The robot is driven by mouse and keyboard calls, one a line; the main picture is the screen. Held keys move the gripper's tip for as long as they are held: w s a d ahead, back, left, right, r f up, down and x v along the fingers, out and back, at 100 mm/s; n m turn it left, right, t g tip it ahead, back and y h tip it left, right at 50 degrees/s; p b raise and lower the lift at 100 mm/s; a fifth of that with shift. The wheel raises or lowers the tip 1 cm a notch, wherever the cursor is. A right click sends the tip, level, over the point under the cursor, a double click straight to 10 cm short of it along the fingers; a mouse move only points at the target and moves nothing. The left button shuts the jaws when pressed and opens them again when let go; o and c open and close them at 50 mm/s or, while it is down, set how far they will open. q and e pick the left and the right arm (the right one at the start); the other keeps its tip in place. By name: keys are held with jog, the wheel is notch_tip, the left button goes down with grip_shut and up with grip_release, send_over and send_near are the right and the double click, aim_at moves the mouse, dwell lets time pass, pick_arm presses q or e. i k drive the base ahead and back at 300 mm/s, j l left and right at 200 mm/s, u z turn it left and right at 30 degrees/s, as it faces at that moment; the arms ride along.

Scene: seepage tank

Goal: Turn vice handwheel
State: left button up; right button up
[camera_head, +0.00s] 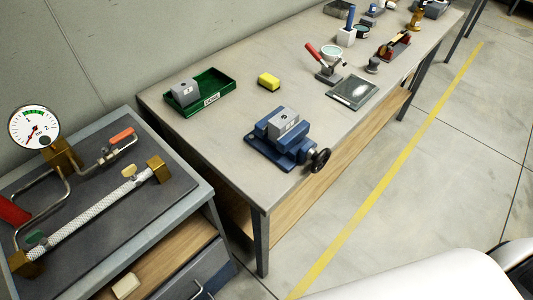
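The blue vice (268,150) is bolted or set near the front edge of the grey workbench, at the middle of the head view. Its black handwheel (320,160) is on the right side of the vice and juts out past the bench's front edge. A grey metal block (284,123) sits at the top of the vice, between or on its jaws; I cannot tell how tightly it is held. Neither of my grippers is in view. A white part at the bottom right is mine.
The workbench (232,133) also bears a green tray (217,78) with a grey block (184,91), a yellow sponge-like block (268,81) and a dark plate (353,92). A pressure gauge (34,127) with pipework stands on the left cart. Open floor lies in front.

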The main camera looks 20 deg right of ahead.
aim_at(320, 159)
jog(key=l+u, duration=0.25)
jog(key=u, duration=0.2)
jog(key=l+u, duration=0.25)
jog(key=u, duration=0.2)
jog(key=l+u, duration=0.3)
jog(key=u, duration=0.15)
jog(key=k+l+u, duration=0.1)
jog(key=u, duration=0.35)
jog(key=k+l+u, duration=0.15)
jog(key=l+u, duration=0.15)
jog(key=u, duration=0.15)
